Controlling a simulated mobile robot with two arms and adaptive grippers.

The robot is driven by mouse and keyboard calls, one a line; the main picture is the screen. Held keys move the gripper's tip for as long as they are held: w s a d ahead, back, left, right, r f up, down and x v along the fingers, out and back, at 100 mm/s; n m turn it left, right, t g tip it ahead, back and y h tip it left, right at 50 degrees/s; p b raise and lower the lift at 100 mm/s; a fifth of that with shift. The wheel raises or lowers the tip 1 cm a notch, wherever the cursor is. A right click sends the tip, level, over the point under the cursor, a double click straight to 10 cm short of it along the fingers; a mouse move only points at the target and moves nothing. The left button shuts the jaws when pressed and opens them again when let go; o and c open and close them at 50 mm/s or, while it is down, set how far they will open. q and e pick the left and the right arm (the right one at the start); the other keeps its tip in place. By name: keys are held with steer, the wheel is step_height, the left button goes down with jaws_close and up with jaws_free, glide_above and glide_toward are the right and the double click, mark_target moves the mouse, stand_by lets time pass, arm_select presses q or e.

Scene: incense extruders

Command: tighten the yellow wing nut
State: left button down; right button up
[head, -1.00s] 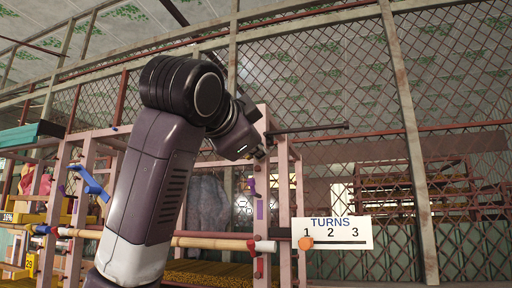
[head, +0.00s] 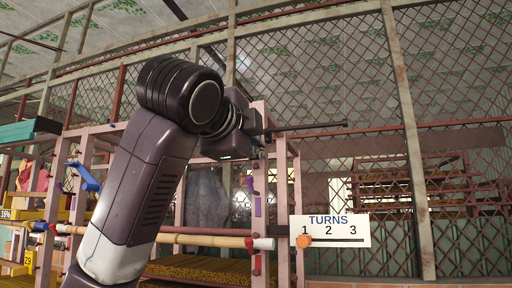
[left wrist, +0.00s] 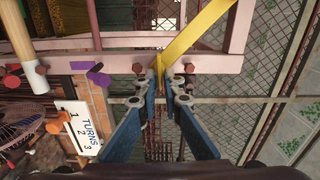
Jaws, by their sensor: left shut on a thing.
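My left gripper (head: 257,149) is at the top of the pink frame's post in the head view, its body mostly hiding its fingers. In the left wrist view its blue fingers (left wrist: 164,92) are closed together at the pink rail. Their tips meet on a small yellow piece, the yellow wing nut (left wrist: 159,63), which is largely hidden between them. I cannot make out the wing nut in the head view. A white TURNS sign (head: 329,231) carries the numbers 1, 2 and 3; its orange marker (head: 304,241) sits under the 1. My right gripper is not in view.
The pink frame (head: 283,200) stands close beside my left gripper. A dark rod (head: 310,126) sticks out to the right near the gripper. A tan pole (head: 210,240) crosses lower down. A yellow bar (left wrist: 200,25) slants near the fingertips. A mesh fence stands behind.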

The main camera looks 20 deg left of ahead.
arm_select(q)
steer(key=c, duration=2.1)
jaws_free()
steer(key=shift+w, duration=0.1)
steer(key=s, duration=1.2)
steer(key=shift+a, duration=0.2)
steer(key=shift+f, duration=0.1)
